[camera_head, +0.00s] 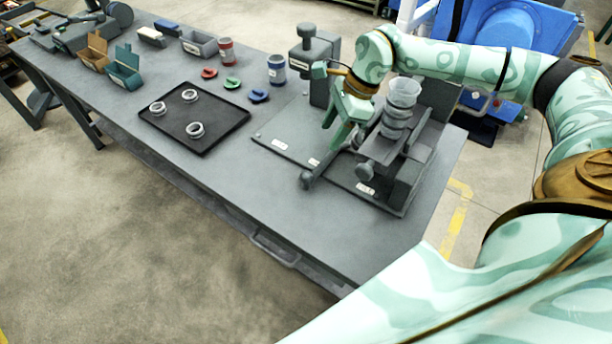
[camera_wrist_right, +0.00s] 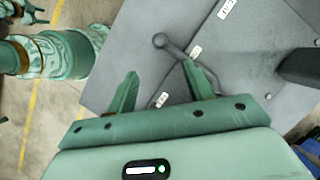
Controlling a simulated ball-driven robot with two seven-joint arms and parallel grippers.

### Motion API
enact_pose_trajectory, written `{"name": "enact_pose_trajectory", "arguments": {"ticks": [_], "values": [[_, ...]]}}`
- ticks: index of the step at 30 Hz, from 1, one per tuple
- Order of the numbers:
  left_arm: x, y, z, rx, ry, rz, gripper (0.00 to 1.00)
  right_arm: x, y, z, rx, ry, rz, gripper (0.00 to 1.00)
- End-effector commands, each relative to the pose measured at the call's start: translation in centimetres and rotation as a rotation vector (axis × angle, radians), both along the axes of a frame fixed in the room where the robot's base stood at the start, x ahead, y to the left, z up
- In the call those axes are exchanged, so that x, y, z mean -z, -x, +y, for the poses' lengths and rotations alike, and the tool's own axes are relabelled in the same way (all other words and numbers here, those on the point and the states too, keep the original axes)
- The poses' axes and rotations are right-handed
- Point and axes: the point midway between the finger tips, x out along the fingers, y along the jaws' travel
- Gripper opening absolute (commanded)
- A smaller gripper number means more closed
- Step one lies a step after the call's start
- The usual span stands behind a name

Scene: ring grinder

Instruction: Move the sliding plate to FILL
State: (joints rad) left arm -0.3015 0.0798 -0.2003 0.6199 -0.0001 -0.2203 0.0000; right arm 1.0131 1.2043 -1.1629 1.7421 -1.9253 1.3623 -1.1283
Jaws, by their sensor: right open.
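The ring grinder stands at the right end of the bench. Its sliding plate (camera_head: 379,151) seems to be the grey plate below the clear stacked cup (camera_head: 403,93), with a round knob (camera_head: 364,172) at its front; I cannot read its position. A lever with a ball end (camera_head: 306,180) reaches forward over the base. My right gripper (camera_head: 335,125) is open and empty above the lever's rear part. In the wrist view its fingers (camera_wrist_right: 162,85) are apart, with the lever ball (camera_wrist_right: 160,40) beyond them. Prongs at that view's top left seem to be my left gripper (camera_wrist_right: 32,12), too small to judge.
A black tray (camera_head: 218,137) with three rings lies left of the machine. Coloured rings, cups (camera_head: 277,69) and small boxes (camera_head: 124,72) stand farther back. The bench front (camera_head: 290,220) is clear.

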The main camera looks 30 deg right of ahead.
Motion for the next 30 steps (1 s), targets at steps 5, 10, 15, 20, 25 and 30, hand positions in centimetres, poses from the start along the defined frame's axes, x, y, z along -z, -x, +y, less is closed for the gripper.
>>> {"name": "enact_pose_trajectory", "arguments": {"ticks": [5,10,15,20,25,30], "values": [[0.2,-0.3,0.0,0.0,0.0,-0.004,0.51,3.2,-0.4,1.3,-0.001,-0.003,0.004,0.52],[0.7,-0.2,0.0,-0.001,0.001,-0.003,0.51,7.4,-1.0,2.9,0.0,-0.004,0.005,0.52],[1.1,-0.1,0.0,-0.001,0.0,-0.001,0.51,11.1,-1.7,4.3,0.002,-0.005,0.004,0.52],[1.5,0.0,0.0,-0.001,0.0,0.002,0.51,13.4,-2.1,5.2,0.003,-0.005,0.002,0.52],[1.6,0.1,0.0,-0.001,0.0,0.003,0.51,14.4,-2.2,5.6,0.003,-0.004,0.002,0.52],[1.6,0.1,0.0,-0.001,0.0,0.004,0.51,14.5,-2.2,5.6,0.003,-0.004,0.002,0.52]]}}
